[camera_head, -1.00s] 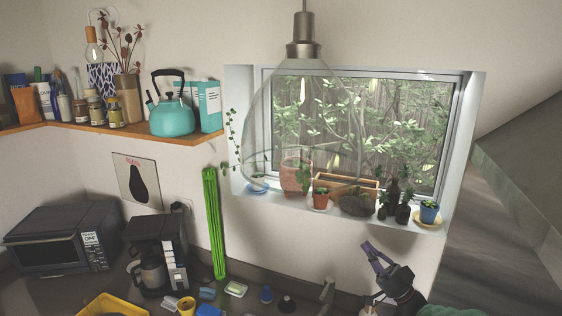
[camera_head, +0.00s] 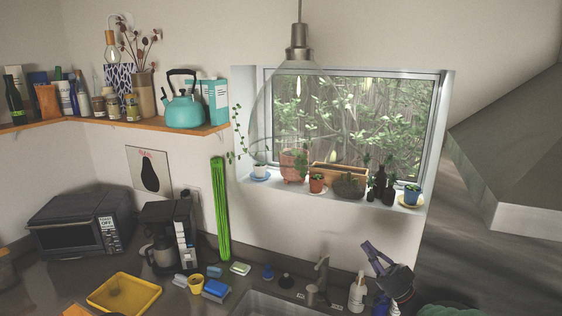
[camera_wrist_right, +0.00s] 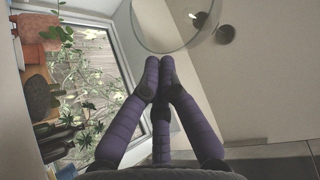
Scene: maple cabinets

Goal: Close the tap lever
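The grey metal tap (camera_head: 320,277) stands at the back edge of the sink (camera_head: 268,304), below the window in the head view. Its lever is too small for me to tell its position surely. My right gripper (camera_head: 367,246) is to the right of the tap and higher up, apart from it, with purple fingers pointing up and left. In the right wrist view its fingertips (camera_wrist_right: 160,62) meet with nothing between them. The tap does not show in that view. My left gripper is not in view.
A soap bottle (camera_head: 357,292) stands between the tap and my right gripper. A yellow tray (camera_head: 124,292), a coffee maker (camera_head: 172,235) and a microwave (camera_head: 80,225) are to the left. Potted plants line the sill (camera_head: 335,205). A glass lamp (camera_head: 300,125) hangs in front of the window.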

